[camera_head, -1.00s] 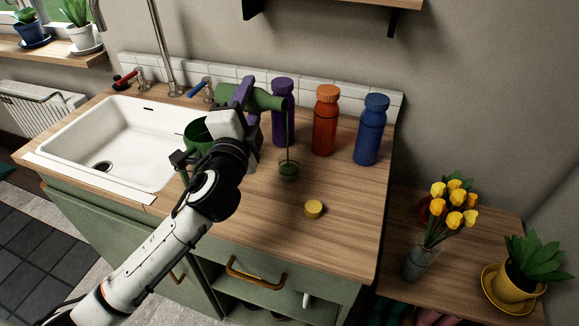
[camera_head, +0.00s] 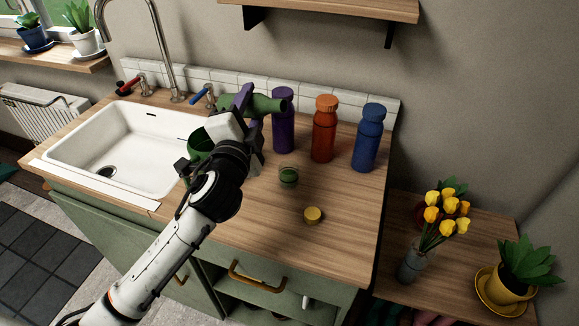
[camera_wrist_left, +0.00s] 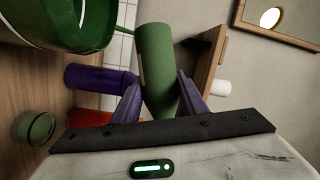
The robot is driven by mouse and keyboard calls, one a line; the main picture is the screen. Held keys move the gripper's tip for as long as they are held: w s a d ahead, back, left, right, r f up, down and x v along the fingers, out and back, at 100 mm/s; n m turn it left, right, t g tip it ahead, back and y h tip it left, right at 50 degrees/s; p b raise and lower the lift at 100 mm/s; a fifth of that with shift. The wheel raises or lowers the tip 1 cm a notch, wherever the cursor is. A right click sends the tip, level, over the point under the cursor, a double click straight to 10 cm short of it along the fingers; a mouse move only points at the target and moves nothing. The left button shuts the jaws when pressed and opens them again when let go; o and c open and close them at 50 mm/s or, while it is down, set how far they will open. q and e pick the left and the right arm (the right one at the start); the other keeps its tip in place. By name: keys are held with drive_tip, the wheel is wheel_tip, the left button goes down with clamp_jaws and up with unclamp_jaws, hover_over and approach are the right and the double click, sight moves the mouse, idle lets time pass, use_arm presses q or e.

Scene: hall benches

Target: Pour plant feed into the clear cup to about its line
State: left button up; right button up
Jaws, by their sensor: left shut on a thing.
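My left gripper (camera_head: 243,100) is shut on a green bottle (camera_head: 267,104), held above the counter with its neck to the right and near level. In the left wrist view the gripper's purple fingers (camera_wrist_left: 160,95) clasp the bottle (camera_wrist_left: 156,50) on both sides. No stream leaves its mouth. The clear cup (camera_head: 288,177) stands upright on the counter, below and slightly right of the mouth, with green liquid inside; it also shows in the left wrist view (camera_wrist_left: 38,128). Its line is too small to make out. My right gripper is out of view.
A yellow cap (camera_head: 312,215) lies in front of the cup. Purple (camera_head: 284,127), orange (camera_head: 324,132) and blue (camera_head: 368,140) bottles stand behind. A green vessel (camera_head: 200,143) is partly hidden by my arm, near the sink (camera_head: 120,140). The counter's right front is clear.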

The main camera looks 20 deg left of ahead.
sight(277, 111)
use_arm(q)
drive_tip(key=r+n+p, duration=0.1)
drive_tip(key=p, duration=0.2)
drive_tip(key=shift+d+r+n+g, duration=0.15)
drive_tip(key=shift+r+n+g, duration=0.15)
drive_tip(key=shift+g, duration=0.1)
drive_tip(key=shift+s+d+n+h+p, duration=0.1)
drive_tip(key=shift+n+h+p, duration=0.2)
drive_tip(key=shift+p, duration=0.05)
drive_tip(key=shift+d+n+g, duration=0.15)
drive_tip(key=shift+n+g, duration=0.15)
drive_tip(key=shift+n, duration=0.3)
drive_tip(key=shift+s+d+f+n+g+h, duration=0.15)
drive_tip(key=shift+d+n+g+h, duration=0.45)
drive_tip(key=shift+n, duration=0.6)
drive_tip(key=shift+s+d+r+n+g+h, duration=0.15)
drive_tip(key=shift+d+n+g+h, duration=0.1)
drive_tip(key=shift+d+n, duration=0.3)
drive_tip(key=shift+s+d+r+n+g+h, duration=0.15)
drive_tip(key=shift+d+n+g, duration=0.15)
drive_tip(key=shift+n, duration=0.35)
drive_tip(key=shift+s+d+f+n+g+h, duration=0.15)
drive_tip(key=shift+d+f+n+g+h, duration=0.1)
drive_tip(key=shift+d+n+h, duration=0.25)
drive_tip(key=shift+s+d+f+n+g+h, duration=0.1)
drive_tip(key=shift+d+f+n+h, duration=0.2)
drive_tip(key=shift+d+n, duration=0.35)
drive_tip(key=shift+d+f, duration=0.25)
drive_tip(key=shift+f, duration=0.4)
drive_tip(key=shift+r, duration=0.1)
